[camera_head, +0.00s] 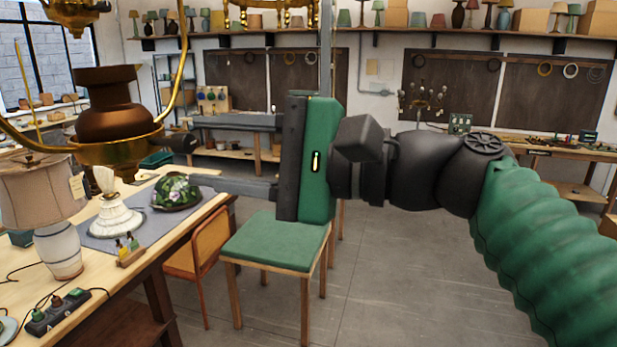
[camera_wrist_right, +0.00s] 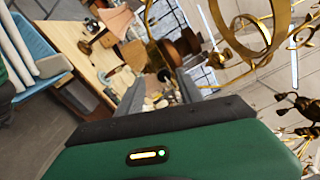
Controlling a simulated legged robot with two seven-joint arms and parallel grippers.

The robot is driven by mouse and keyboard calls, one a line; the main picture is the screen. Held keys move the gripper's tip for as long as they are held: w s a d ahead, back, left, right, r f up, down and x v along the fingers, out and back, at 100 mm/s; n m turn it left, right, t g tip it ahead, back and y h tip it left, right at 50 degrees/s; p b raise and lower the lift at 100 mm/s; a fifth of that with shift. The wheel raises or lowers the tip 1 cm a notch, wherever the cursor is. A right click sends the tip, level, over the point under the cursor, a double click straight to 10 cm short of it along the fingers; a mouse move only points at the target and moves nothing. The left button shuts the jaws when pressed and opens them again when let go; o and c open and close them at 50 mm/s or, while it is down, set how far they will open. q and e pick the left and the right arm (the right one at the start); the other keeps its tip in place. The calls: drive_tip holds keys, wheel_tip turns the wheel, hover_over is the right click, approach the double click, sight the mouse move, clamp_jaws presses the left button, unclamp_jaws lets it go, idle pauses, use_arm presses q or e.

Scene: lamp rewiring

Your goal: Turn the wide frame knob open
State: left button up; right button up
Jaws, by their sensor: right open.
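A large brass lamp frame with a brown turned body (camera_head: 106,105) hangs at the left of the head view. A dark knob (camera_head: 182,142) sticks out from the right side of its brass cup (camera_head: 120,150). My right gripper (camera_head: 190,150) reaches in from the right, its two grey fingers wide apart, one above and one below the knob's level. The knob appears near the fingertips, between them in the picture; I cannot tell the depth or any contact. In the right wrist view the open fingers (camera_wrist_right: 160,88) point toward the brown and brass parts. My left gripper is not in view.
The workbench (camera_head: 100,270) below holds a shaded lamp (camera_head: 45,205), a white pleated lamp base (camera_head: 115,215) and a green floral shade (camera_head: 176,192). A green chair (camera_head: 275,245) stands below my right gripper. Brass arms curve around the brown body. Open floor lies at right.

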drive_tip(key=b+v, duration=0.2)
drive_tip(key=v, duration=0.9)
drive_tip(key=shift+w+d, duration=0.2)
drive_tip(key=shift+d, duration=0.15)
drive_tip(key=shift+a, duration=0.1)
